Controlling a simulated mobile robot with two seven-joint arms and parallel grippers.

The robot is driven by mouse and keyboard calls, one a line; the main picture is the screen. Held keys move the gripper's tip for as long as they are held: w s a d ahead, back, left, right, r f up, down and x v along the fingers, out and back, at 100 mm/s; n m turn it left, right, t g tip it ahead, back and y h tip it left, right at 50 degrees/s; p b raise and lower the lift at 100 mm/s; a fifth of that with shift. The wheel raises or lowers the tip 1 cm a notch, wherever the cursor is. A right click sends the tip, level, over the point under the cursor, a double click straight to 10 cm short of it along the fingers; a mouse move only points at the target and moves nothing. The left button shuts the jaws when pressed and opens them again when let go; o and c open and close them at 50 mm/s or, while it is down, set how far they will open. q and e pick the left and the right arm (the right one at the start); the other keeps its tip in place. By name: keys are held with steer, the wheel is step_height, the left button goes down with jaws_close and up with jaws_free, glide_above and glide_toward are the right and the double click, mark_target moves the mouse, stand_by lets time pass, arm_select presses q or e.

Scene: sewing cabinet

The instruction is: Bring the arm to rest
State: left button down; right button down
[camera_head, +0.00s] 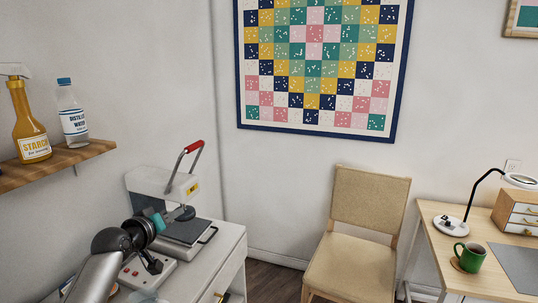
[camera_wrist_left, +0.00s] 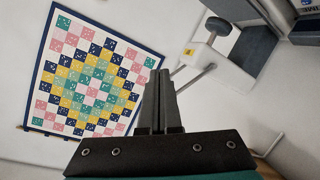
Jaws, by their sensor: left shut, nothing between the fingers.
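My left arm comes in from the lower left in the head view. Its left gripper (camera_head: 173,215), with a teal band behind it, is in front of a white press with a red-tipped lever (camera_head: 150,182). In the left wrist view the two dark fingers of the left gripper (camera_wrist_left: 161,73) are together with nothing between them. The press also shows there at the upper right (camera_wrist_left: 232,48). Parts of the press are hidden behind my wrist. I cannot tell how close the fingertips are to it. My right gripper is not in view.
The press stands on a white cabinet (camera_head: 229,243). A wooden shelf (camera_head: 60,164) with two bottles is at the left. A chair (camera_head: 350,265) stands mid-right. A desk (camera_head: 440,255) with a green mug (camera_head: 470,258) and lamp is at the right. A quilt (camera_head: 315,60) hangs behind.

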arm_select(q)
steer(key=w+a+r+m+t+y, duration=0.1)
steer(key=a+r+m+t+y, duration=0.35)
steer(key=r+m, duration=0.2)
steer(key=s+d+f+g+b, duration=0.1)
steer(key=s+f+g+b, duration=0.35)
steer(key=f, duration=1.05)
steer(key=s+d+f+g+p, duration=0.1)
steer(key=s+f, duration=0.6)
steer(key=f, duration=0.7)
steer(key=s+d+f+g+b, duration=0.1)
steer(key=s+f+g+b, duration=0.35)
steer(key=f, duration=1.05)
steer(key=s+d+f+g+h, duration=0.1)
steer(key=s+d+f+g, duration=0.2)
steer(key=s+f, duration=1.5)
steer(key=s+d+f+g, duration=0.1)
steer(key=s+f, duration=0.1)
steer(key=s, duration=0.7)
steer(key=s+d+f+g+b, duration=0.1)
steer(key=s+f+g, duration=0.1)
steer(key=s, duration=0.8)
steer(key=s+d+f+g+b, duration=0.1)
steer(key=s+d+f, duration=0.1)
steer(key=s, duration=0.7)
steer(key=shift+s+f+g, duration=0.2)
steer(key=shift+f+g, duration=0.15)
steer(key=shift+f, duration=0.55)
